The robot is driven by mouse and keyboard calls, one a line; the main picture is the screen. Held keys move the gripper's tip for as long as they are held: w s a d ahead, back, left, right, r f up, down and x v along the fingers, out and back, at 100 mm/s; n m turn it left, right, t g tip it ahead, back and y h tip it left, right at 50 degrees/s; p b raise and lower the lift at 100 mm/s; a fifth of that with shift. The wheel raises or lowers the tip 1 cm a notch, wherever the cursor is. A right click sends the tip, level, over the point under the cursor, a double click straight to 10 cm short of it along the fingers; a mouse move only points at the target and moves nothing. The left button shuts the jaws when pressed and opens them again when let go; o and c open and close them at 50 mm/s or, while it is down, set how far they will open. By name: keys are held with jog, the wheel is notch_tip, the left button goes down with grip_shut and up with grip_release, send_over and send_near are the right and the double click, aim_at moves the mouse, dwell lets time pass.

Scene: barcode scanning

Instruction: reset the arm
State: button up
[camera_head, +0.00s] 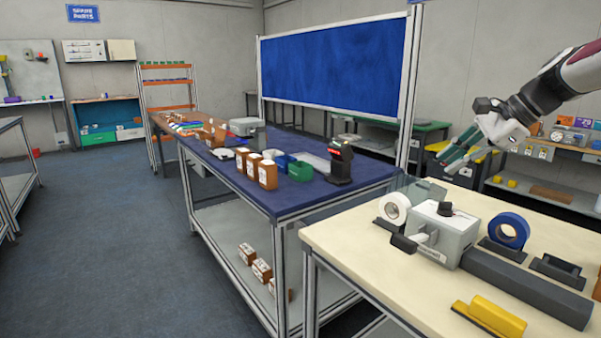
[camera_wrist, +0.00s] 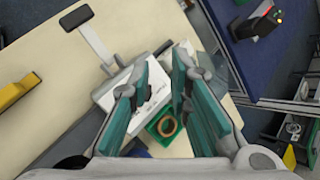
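My gripper (camera_head: 454,160) is raised in the air at the right of the head view, above and behind the cream table (camera_head: 345,240). Its teal fingers point down and to the left. In the wrist view my gripper (camera_wrist: 166,68) shows both fingers spread apart with nothing held between them. The grey-white machine (camera_head: 441,232) stands on the cream table below it, apart from the fingers. It also shows in the wrist view (camera_wrist: 107,98), partly hidden by the left finger.
White tape (camera_head: 395,208), blue tape (camera_head: 508,230), a dark bar (camera_head: 525,287) and a yellow block (camera_head: 490,315) lie on the cream table. A black scanner (camera_head: 340,160) and several brown bottles stand on the blue table (camera_head: 290,203). A framed blue panel (camera_head: 335,62) rises behind.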

jog(key=s+a+f+n+g+h, duration=0.15)
jog(key=s+a+n, duration=0.25)
jog(key=s+a, duration=0.45)
jog(key=s+a+n+g+h, duration=0.2)
jog(key=s+a+n, duration=0.25)
jog(key=s, duration=0.75)
jog(key=s+a+f+n+h, duration=0.1)
jog(key=s+f+n, duration=0.35)
jog(key=s, duration=0.65)
jog(key=s+f+n+h, duration=0.1)
jog(key=s+f+n, duration=0.4)
jog(key=s, duration=0.6)
notch_tip(320, 180, up, 13)
jog(key=t+p, duration=0.2)
jog(key=p, duration=1)
jog(key=shift+d+m+p, duration=0.2)
jog(key=shift+m+p, duration=0.1)
jog(key=shift+p, duration=0.1)
jog(key=shift+h, duration=0.25)
